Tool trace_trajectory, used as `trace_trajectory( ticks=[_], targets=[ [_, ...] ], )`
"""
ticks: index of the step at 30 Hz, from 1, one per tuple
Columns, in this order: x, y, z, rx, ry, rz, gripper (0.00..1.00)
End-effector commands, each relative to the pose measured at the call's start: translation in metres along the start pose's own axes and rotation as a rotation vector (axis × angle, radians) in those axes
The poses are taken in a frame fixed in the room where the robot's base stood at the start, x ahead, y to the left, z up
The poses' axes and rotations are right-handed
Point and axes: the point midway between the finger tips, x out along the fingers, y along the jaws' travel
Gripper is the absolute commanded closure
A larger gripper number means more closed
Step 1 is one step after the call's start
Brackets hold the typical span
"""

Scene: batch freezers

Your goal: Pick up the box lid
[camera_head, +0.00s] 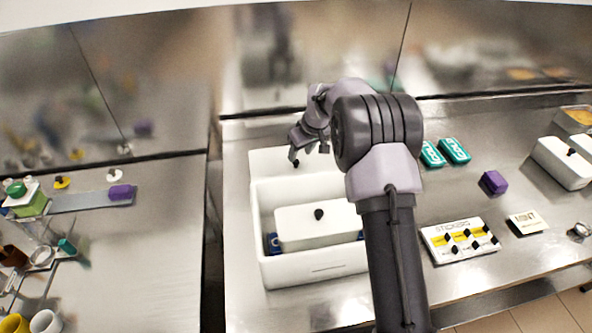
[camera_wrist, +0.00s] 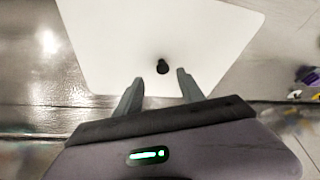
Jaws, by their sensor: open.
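The box lid is a white flat panel (camera_head: 270,160) with a small black knob (camera_head: 296,163), at the back of the white open box (camera_head: 262,240). In the wrist view the lid (camera_wrist: 115,40) fills the upper middle, and its knob shows just ahead of my fingertips, roughly centred between them. My gripper (camera_head: 308,153) is open and empty over the lid; it also shows in the wrist view (camera_wrist: 159,76). I cannot tell whether the fingers touch the lid. My arm hides the lid's right part in the head view.
Inside the open box sits a smaller white container with a black-knobbed top (camera_head: 345,222) and blue bits beside it. To the right on the steel counter are teal packs (camera_head: 455,151), a purple block (camera_head: 493,182), a sticker card (camera_head: 460,240) and another lidded white box (camera_head: 560,165).

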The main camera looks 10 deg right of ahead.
Motion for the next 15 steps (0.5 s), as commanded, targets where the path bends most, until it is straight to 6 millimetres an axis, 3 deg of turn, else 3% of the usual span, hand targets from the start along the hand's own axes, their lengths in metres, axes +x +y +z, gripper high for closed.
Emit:
trace_trajectory(
  ticks=[5, 11, 15],
  targets=[
    [0.039, -0.005, 0.004, 0.002, -0.002, -0.001, 0.54],
    [0.04, -0.005, 0.002, 0.002, -0.001, 0.0, 0.54],
    [0.04, -0.005, 0.002, 0.001, -0.001, 0.0, 0.77]
  ],
)
